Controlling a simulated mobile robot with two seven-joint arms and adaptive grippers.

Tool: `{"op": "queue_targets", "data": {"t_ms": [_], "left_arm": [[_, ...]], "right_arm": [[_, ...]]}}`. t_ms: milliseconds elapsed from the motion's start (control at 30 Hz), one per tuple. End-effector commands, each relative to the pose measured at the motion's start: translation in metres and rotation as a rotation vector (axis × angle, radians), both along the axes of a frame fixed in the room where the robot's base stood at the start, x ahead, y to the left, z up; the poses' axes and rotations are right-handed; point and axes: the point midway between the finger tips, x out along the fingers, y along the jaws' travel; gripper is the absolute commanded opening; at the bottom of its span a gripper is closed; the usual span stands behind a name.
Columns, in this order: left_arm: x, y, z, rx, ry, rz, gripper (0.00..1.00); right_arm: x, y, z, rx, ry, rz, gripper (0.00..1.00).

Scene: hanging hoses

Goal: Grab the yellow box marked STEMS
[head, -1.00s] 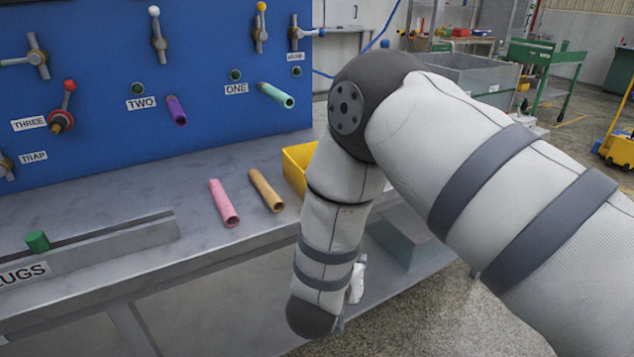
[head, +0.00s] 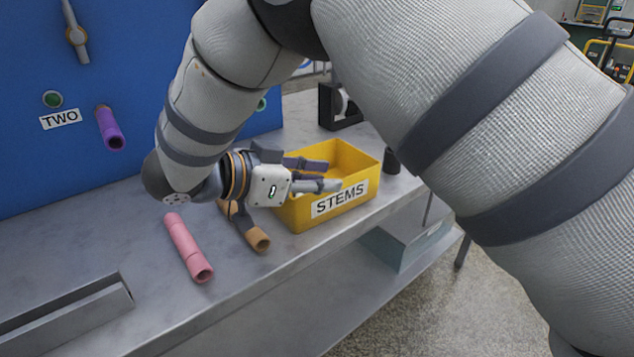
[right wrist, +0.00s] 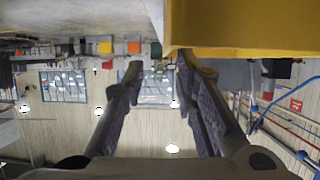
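The yellow box (head: 352,163) with a white STEMS label stands on the grey bench. It is open at the top. My right gripper (head: 332,176) is at its left end, with fingers apart and pointing right, over or beside the rim in the head view. In the right wrist view, the open fingers (right wrist: 160,68) point toward the top, and the yellow wall (right wrist: 243,28) is at the upper right, close to the right fingertip. I cannot tell whether the fingers straddle a wall or touch it. My left gripper is not in view.
A pink tube (head: 188,247) and a tan tube (head: 257,239) lie left of the box, the tan one partly under my gripper. A dark cylinder (head: 392,161) stands right of the box. The blue panel (head: 40,165) rises behind. A slotted block (head: 75,315) is front left.

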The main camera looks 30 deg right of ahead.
Motion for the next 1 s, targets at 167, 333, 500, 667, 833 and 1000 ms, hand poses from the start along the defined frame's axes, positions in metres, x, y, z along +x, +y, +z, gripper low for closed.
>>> {"op": "queue_targets", "data": {"t_ms": [167, 333, 500, 667, 833, 1000], "left_arm": [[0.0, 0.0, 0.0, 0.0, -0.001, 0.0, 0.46], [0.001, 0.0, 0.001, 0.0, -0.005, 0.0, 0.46], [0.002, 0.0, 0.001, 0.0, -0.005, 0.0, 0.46], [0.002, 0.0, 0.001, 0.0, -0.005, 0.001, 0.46], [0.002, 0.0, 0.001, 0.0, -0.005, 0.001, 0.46], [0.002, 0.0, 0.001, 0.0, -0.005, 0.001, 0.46]], "right_arm": [[0.003, -0.023, -0.014, -0.001, 0.004, -0.001, 0.27], [0.006, -0.048, -0.026, -0.001, 0.0, 0.0, 0.27], [0.006, -0.054, -0.029, 0.0, -0.001, 0.002, 0.27], [0.006, -0.054, -0.029, 0.0, -0.001, 0.002, 0.13], [0.006, -0.054, -0.029, 0.0, -0.001, 0.002, 0.0], [0.006, -0.054, -0.028, -0.001, -0.002, 0.001, 0.0]]}}
